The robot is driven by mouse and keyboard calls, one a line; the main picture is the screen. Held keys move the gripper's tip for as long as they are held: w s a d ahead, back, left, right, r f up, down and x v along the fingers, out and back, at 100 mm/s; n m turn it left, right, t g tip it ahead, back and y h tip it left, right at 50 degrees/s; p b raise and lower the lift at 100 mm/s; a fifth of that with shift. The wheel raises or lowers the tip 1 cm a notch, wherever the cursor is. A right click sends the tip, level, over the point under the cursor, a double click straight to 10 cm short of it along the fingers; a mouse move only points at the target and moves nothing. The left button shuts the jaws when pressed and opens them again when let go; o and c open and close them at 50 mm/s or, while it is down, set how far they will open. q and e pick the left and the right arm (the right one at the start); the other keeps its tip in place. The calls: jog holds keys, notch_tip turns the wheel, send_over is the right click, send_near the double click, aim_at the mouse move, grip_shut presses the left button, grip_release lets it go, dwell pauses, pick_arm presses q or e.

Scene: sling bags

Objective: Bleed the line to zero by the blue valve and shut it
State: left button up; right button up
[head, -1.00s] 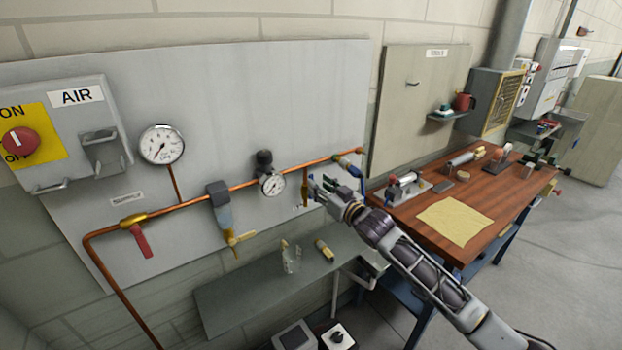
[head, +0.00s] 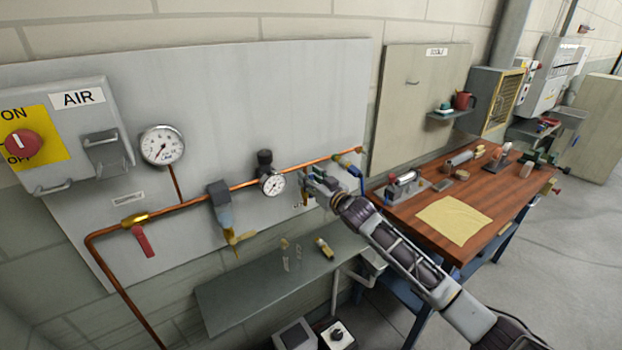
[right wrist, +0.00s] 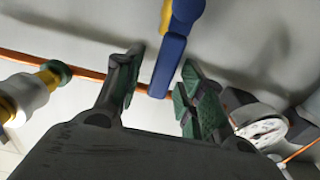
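A blue valve handle (right wrist: 168,66) shows close up in the right wrist view, with a yellow part (right wrist: 166,16) at its far end. It lies between the two green-padded fingers of my right gripper (right wrist: 161,72), which are apart. I see no clear grip on it. In the head view my right gripper (head: 308,181) is at the copper pipe (head: 305,167), right of the small gauge (head: 272,185), and hides most of the valve. The large gauge (head: 162,145) is on the panel at left; its reading is too small to tell. My left gripper is out of view.
A red-handled valve (head: 143,240) and a filter bowl (head: 220,205) hang on the line to the left. A grey shelf (head: 235,298) with small items lies below. A wooden bench (head: 400,205) with a yellow cloth (head: 455,220) stands at right.

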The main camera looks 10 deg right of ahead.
jog(key=shift+c, duration=0.5)
grip_shut()
jog(key=shift+d, duration=0.1)
jog(key=w+d+f+m+b, duration=0.2)
jog(key=d+f+m, duration=0.4)
jog(key=m, duration=1.2)
jog(key=shift+w+f, duration=0.3)
jog(key=shift+f, duration=0.15)
jog(key=shift+d, duration=0.1)
